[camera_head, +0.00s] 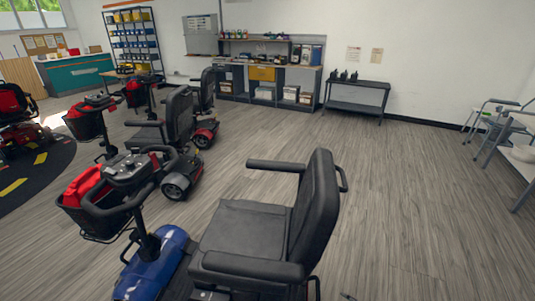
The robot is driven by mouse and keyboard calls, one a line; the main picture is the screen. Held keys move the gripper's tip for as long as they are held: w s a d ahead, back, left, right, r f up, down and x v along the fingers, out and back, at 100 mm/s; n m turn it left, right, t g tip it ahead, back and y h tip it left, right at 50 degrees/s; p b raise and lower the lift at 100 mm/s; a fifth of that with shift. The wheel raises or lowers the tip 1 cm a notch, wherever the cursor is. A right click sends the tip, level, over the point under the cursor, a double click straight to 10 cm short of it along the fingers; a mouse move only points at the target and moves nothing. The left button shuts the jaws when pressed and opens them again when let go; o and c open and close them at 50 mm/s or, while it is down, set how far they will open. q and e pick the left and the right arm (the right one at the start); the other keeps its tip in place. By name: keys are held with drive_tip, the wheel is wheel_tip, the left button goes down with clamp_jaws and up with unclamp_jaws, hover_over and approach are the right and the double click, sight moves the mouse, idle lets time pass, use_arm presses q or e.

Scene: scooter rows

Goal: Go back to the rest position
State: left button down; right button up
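Neither of my grippers can be made out in the head view. A small dark tip shows at the bottom edge, right of the nearest scooter, and I cannot tell what it is. The nearest scooter has a black seat (245,229), a blue body (153,265) and a black front basket (92,218) with a red item (84,185) in it. It stands close in front, cut off by the bottom edge.
More scooters stand behind it, one with a black seat (180,115). A red scooter (17,125) is at far left on a dark mat (50,165). A black bench (356,98) stands by the back wall. A walker (497,127) is at right. The wooden floor (420,190) at right is clear.

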use_arm(q)
drive_tip(key=s+a+r+g+y+p, duration=0.1)
drive_tip(key=s+a+r+p, duration=0.1)
drive_tip(key=s+a+p, duration=0.5)
drive_tip(key=s+p, duration=0.2)
drive_tip(key=s, duration=0.1)
drive_tip(key=shift+s+a+r+m+g, duration=0.15)
drive_tip(key=shift+s+r+m+g, duration=0.15)
drive_tip(key=shift+s+g, duration=0.1)
use_arm(e)
drive_tip(key=s+f+m+g+h, duration=0.1)
drive_tip(key=s+f+m+g, duration=0.2)
drive_tip(key=s, duration=1)
drive_tip(key=s+f+m+g+h, duration=0.2)
drive_tip(key=s+f+m, duration=0.2)
drive_tip(key=s, duration=1)
drive_tip(key=s+f+m+g+h, duration=0.1)
drive_tip(key=s+f+m+g, duration=0.2)
drive_tip(key=s, duration=1.1)
drive_tip(key=shift+f+g, duration=0.3)
drive_tip(key=shift+f, duration=0.15)
use_arm(q)
drive_tip(key=shift+w, duration=0.1)
use_arm(e)
drive_tip(key=shift+w, duration=0.1)
